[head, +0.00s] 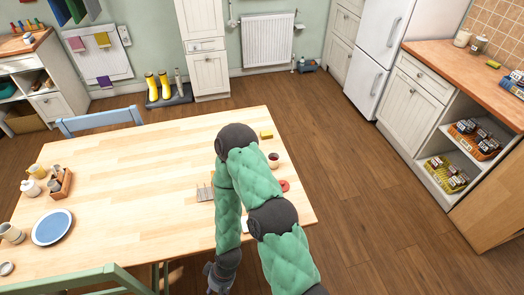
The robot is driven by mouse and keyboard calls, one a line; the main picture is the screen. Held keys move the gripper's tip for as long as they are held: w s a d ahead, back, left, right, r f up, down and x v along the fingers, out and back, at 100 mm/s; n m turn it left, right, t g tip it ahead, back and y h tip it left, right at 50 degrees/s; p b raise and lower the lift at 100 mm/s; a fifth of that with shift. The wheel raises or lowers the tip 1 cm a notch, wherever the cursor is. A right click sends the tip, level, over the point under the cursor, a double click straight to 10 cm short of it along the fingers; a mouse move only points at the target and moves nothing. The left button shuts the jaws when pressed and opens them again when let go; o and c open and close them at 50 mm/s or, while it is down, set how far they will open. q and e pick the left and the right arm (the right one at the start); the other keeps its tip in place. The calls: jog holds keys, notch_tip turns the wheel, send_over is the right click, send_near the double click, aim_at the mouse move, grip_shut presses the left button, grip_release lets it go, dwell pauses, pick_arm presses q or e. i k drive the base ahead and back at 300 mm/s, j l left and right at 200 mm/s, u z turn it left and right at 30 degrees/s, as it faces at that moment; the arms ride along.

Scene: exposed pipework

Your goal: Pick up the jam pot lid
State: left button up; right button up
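A small round red object (284,186), which looks like the jam pot lid, lies near the right edge of the wooden table (140,165). A dark-topped jar (273,159), possibly the jam pot, stands a little behind it. My green padded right arm bends over the table's right part, with its elbow high and the forearm folded back down. My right gripper (216,281) shows dark and small at the bottom, in front of the table's near edge and well away from the red object. Its fingers are too unclear to read. My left gripper is not in view.
A toast rack (205,193) stands left of my arm, and a yellow block (266,134) lies near the back right corner. A blue plate (52,227), a mug and a wooden caddy (60,184) are at the left. Chairs stand behind and in front. The middle tabletop is clear.

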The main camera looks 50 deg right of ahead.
aim_at(284, 184)
jog(key=z, duration=2.25)
jog(key=i+l+z, duration=0.1)
jog(key=z, duration=0.75)
jog(key=i+z, duration=0.15)
jog(key=z, duration=0.25)
jog(key=i+l, duration=0.1)
jog(key=i, duration=0.8)
jog(key=i+l+u, duration=0.1)
jog(key=i, duration=0.8)
jog(key=u, duration=0.5)
jog(key=i+u, duration=0.1)
jog(key=u, duration=0.35)
jog(key=l+u, duration=0.15)
jog(key=u, duration=0.35)
jog(key=i+u, duration=0.1)
jog(key=u, duration=2.4)
